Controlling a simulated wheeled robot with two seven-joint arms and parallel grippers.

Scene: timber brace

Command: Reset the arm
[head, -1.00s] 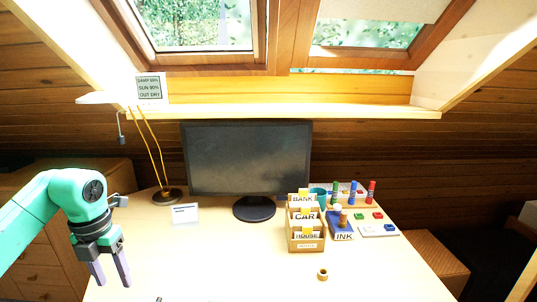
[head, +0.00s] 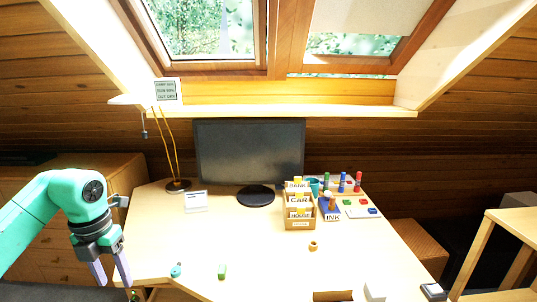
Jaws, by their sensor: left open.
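My left arm comes in from the left in the head view. My left gripper (head: 110,272) is open and empty, with its two pale purple fingers pointing down. It hangs in front of the desk's left part, near the desk's left edge. Nothing sits between the fingers. My right gripper is not in view.
The desk (head: 262,262) holds a monitor (head: 250,152), a card sorter (head: 300,209), stamps on a blue ink pad (head: 331,209) and a tape roll (head: 312,245). A green item (head: 222,271) and a teal item (head: 176,270) lie near the front. The desk's middle is clear.

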